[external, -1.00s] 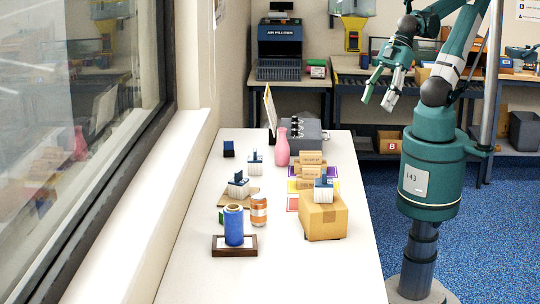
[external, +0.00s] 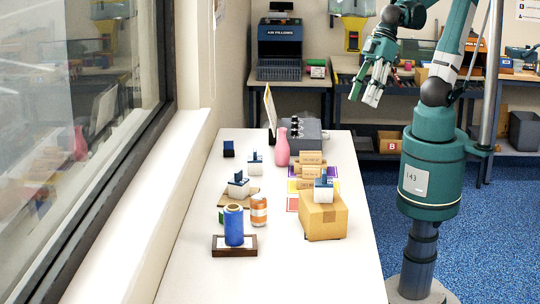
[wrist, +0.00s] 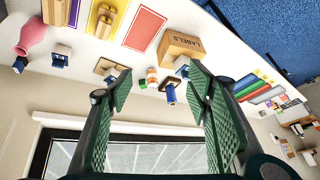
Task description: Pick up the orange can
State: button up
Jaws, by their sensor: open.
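The orange can (external: 259,210), with a pale band, stands upright on the white table, just right of a blue roll (external: 234,226) on a dark wooden stand. In the wrist view the orange can (wrist: 152,74) shows small, between my fingers in the picture but far beyond them. My gripper (external: 364,98) is open and empty, high in the air to the right of the table's far half. In the wrist view its two green-padded fingers (wrist: 160,82) are spread wide.
A cardboard box (external: 323,218) with a stamp-like block on top stands right of the can. A white-and-blue block (external: 238,188) sits behind it on a wooden board. A pink vase (external: 282,147) stands farther back. The table's front is clear.

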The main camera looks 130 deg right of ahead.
jog(key=w+d+m+g, duration=0.2)
jog(key=w+m, duration=0.2)
jog(key=w, duration=0.8)
jog(key=m+g, duration=0.3)
jog(key=m, duration=0.5)
send_near(258, 195)
jog(key=s+a+r, duration=0.3)
jog(key=s+r, duration=0.1)
jog(key=s, duration=0.2)
jog(key=w+d+f+m, duration=0.1)
jog(key=w+f, duration=0.1)
jog(key=f, duration=0.1)
jog(key=w+d+f+m, duration=0.1)
jog(key=w+f, duration=0.1)
jog(key=f, duration=0.2)
jog(key=w+d+f+m, duration=0.1)
jog(key=w+f, duration=0.1)
jog(key=f, duration=0.1)
jog(key=shift+w+f+g, duration=0.2)
jog(key=shift+w+g, duration=0.1)
jog(key=shift+g, duration=0.1)
jog(key=shift+w+d+f, duration=0.1)
jog(key=shift+w+f, duration=0.15)
jog(key=shift+f, duration=0.4)
jog(key=shift+f, duration=1.3)
